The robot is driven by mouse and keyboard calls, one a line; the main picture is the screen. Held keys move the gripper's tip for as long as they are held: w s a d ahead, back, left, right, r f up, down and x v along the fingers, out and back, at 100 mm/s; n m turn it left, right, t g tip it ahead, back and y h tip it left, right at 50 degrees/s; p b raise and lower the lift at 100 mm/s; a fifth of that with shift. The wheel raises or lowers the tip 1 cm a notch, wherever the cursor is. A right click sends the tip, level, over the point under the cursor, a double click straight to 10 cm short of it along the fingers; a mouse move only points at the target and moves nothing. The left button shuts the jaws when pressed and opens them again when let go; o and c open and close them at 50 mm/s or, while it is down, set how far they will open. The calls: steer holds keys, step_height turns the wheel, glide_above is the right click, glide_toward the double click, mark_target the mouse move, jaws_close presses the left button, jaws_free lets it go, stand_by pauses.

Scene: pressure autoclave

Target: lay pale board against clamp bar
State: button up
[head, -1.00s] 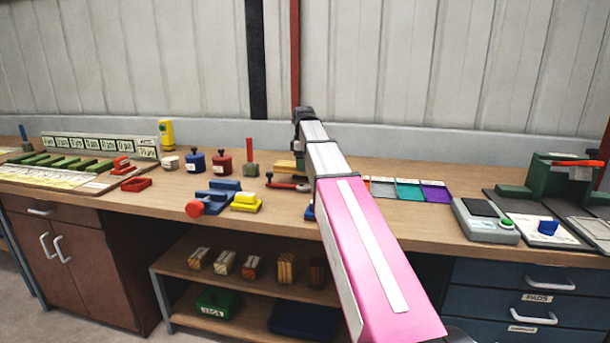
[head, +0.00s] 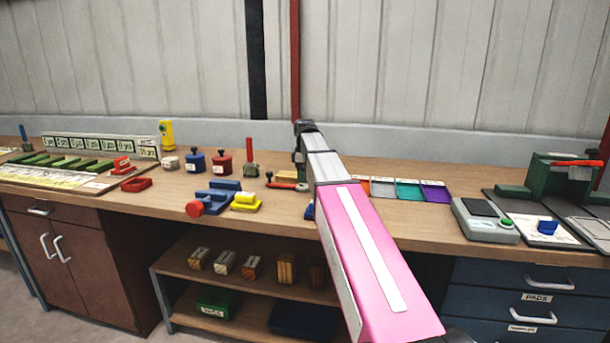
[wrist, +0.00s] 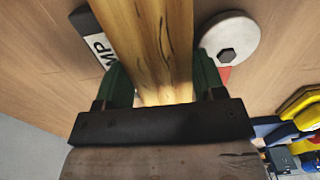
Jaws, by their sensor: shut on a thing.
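My gripper (wrist: 163,84) is shut on a pale yellow wooden board (wrist: 150,35) with dark grain, its green fingers on either side. The board runs up out of the top of the wrist view, so its far end is hidden. Beneath it, a dark-edged white plate (wrist: 97,45) with the letters "MP" shows on the left. A round grey disc (wrist: 231,40) with a dark hex nut lies to the right. I cannot make out the clamp bar for certain. In the head view my arm hides the gripper and board.
A red-handled tool (head: 287,185) lies just left of my arm. Blue and yellow blocks (head: 245,202), a red post (head: 249,152) and small pots (head: 221,163) stand further left. Coloured trays (head: 408,188) and a scale (head: 485,220) are to the right. The bench front between them is clear.

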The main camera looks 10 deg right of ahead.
steer(key=shift+s+f, duration=0.1)
steer(key=shift+f, duration=0.2)
steer(key=o, duration=1)
steer(key=shift+f, duration=0.15)
steer(key=shift+o, duration=0.2)
steer(key=shift+s, duration=0.15)
steer(key=shift+s+f, duration=0.1)
steer(key=shift+s, duration=0.15)
steer(key=shift+c, duration=0.6)
steer(key=shift+o, duration=0.6)
step_height(320, 180, up, 13)
steer(key=w, duration=0.1)
steer(key=shift+r, duration=0.2)
